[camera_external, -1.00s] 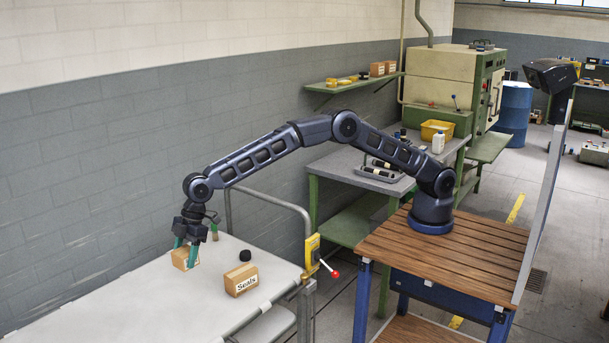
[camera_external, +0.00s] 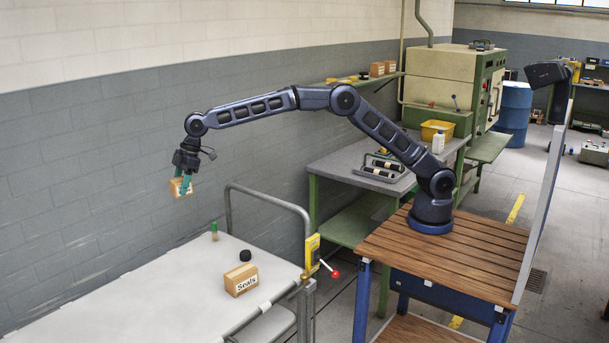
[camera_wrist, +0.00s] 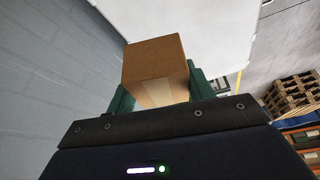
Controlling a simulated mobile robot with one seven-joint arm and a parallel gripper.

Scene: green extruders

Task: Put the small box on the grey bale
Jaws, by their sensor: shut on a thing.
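The small box (camera_external: 176,188), plain brown cardboard, is held in the air over the far left part of the pale table top. My gripper (camera_external: 184,187) points down with its green fingers shut on it. In the wrist view the small box (camera_wrist: 153,62) sits between the green fingers of my gripper (camera_wrist: 160,90), one on each side. The fingers partly hide the box in the outside view. I cannot make out a grey bale in either view.
A box marked Seals (camera_external: 241,281) stands on the pale table (camera_external: 130,300), with a dark round knob-like thing (camera_external: 245,255) and a small green-topped bottle (camera_external: 214,232) behind it. A metal rail with a yellow control box (camera_external: 312,252) borders the table's right end.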

